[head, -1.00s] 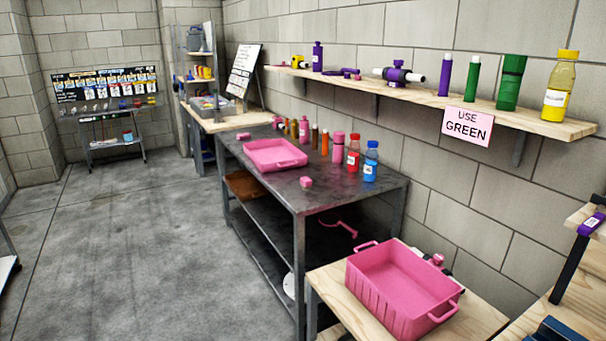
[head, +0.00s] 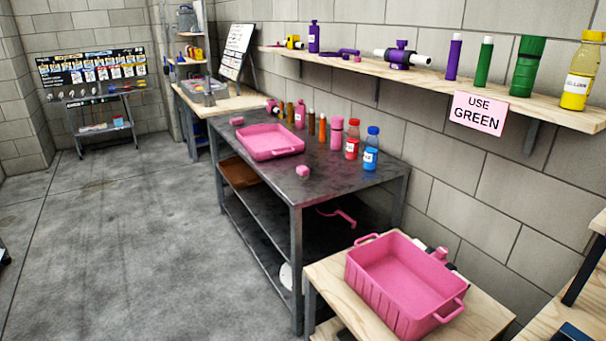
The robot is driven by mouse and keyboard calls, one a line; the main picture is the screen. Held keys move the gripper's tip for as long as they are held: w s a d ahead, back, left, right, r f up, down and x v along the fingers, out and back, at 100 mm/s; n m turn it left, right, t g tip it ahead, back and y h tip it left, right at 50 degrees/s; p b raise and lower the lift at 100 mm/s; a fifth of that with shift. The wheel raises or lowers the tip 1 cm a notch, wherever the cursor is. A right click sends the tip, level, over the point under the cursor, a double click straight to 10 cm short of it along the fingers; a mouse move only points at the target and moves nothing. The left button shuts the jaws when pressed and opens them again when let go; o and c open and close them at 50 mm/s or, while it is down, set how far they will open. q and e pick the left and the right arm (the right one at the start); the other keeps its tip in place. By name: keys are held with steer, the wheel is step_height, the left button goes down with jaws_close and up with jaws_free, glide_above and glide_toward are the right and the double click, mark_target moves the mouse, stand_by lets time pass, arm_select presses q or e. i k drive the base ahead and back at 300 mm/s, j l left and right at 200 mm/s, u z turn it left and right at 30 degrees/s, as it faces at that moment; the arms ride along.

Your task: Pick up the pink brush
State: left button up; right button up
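No thing in view is clearly a pink brush. A thin, curved pink piece (head: 338,216) lies on the dark lower shelf of the metal table; it may be a brush or a handle, but I cannot tell. Small pink pieces lie on the metal table top (head: 318,189), one near its front edge (head: 303,171) and one near its far left corner (head: 236,121). A pink fitting (head: 438,254) shows behind the large pink bin, partly hidden by it. Neither of my grippers is in view.
A pink tray (head: 270,154) and several bottles stand on the metal table. The large pink bin (head: 368,285) sits on a wooden stand (head: 478,318) in front. A wall shelf (head: 420,72) holds purple, green and yellow items. The floor (head: 130,240) at left is clear.

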mark_target(303, 172)
steer(key=i+j+z, duration=0.15)
steer(key=i+j, duration=0.6)
steer(key=i, duration=0.25)
steer(key=i+j+z, duration=0.1)
steer(key=i+j, duration=0.75)
steer(key=i, duration=0.1)
